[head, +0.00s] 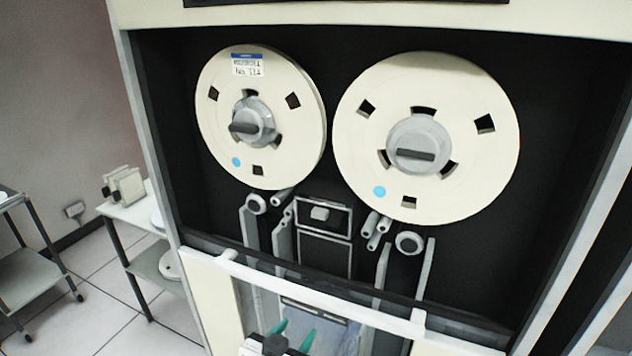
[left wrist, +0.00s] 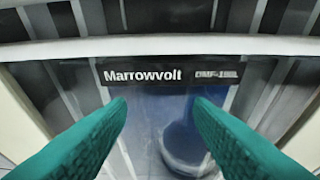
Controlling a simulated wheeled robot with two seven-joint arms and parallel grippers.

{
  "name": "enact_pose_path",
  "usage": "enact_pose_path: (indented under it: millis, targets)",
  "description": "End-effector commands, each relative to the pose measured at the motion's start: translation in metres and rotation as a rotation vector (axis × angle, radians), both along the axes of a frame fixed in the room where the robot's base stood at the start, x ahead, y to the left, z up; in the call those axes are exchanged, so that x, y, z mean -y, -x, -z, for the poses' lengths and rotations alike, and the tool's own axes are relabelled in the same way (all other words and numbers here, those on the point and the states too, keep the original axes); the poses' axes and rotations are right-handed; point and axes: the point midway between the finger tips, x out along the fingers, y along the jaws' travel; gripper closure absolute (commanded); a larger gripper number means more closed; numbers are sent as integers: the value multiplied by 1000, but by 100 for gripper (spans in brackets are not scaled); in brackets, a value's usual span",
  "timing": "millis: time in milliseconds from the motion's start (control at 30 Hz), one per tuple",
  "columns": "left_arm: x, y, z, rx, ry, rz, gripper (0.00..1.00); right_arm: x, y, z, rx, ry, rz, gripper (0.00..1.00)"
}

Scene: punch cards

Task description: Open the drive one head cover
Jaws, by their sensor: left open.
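The tape drive (head: 160,100) fills most of the head view. Its head cover (head: 323,253) is a dark, silver-edged panel between and below the two reels, with a small grey knob (head: 319,213) near its top. The cover looks shut. My left gripper (head: 294,331) is at the bottom of the head view, below the cover and in front of the lower glass. Its green fingers are open and empty, also in the left wrist view (left wrist: 160,108), pointing towards the glass below a "Marrowvolt" label (left wrist: 172,71). The cover is not seen in that view.
Two cream reels, left (head: 288,168) and right (head: 350,130), stand above the cover. Rollers and guide posts (head: 409,242) flank it. A pale horizontal rail (head: 320,298) crosses between the cover and my gripper. A side table (head: 125,212) and a cart (head: 30,280) stand left.

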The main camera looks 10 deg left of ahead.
Motion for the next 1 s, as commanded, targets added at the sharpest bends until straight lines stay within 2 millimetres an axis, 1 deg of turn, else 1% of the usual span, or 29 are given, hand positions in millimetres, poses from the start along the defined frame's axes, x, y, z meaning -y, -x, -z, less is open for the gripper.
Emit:
enact_pose_path:
  millis: [33,67,100,200,300,400,467,567,700,733,767,900,1000]
  targets:
    - [2,5,-58,64,22,5,53,2,0,-20,-1,2,-1,64]
    - [2,8,-81,96,33,7,53,3,0,-24,0,3,-2,64]
    - [2,13,-109,133,47,11,53,4,0,-29,-1,5,-2,64]
    - [1,27,-166,214,78,17,53,5,0,-39,-1,5,-2,64]
    - [0,39,-201,267,99,23,53,1,0,-45,-1,0,-1,64]
    - [-1,43,-215,292,109,25,53,-7,0,-45,-1,-9,1,64]
    - [0,42,-216,299,111,25,53,-11,0,-42,-1,-14,2,64]
    - [3,32,-213,300,112,24,53,-13,0,-34,-1,-16,2,64]
    - [10,13,-214,302,112,25,53,-9,0,-22,0,-10,0,64]
    - [12,6,-219,296,110,24,53,-7,-1,-33,0,-9,-1,64]
    - [14,0,-220,294,109,24,53,-6,-1,-37,0,-7,-1,64]
    - [23,-29,-220,294,109,24,53,-1,-2,-47,3,-2,-1,64]
    - [28,-45,-219,294,109,24,53,1,-3,-53,3,0,0,64]
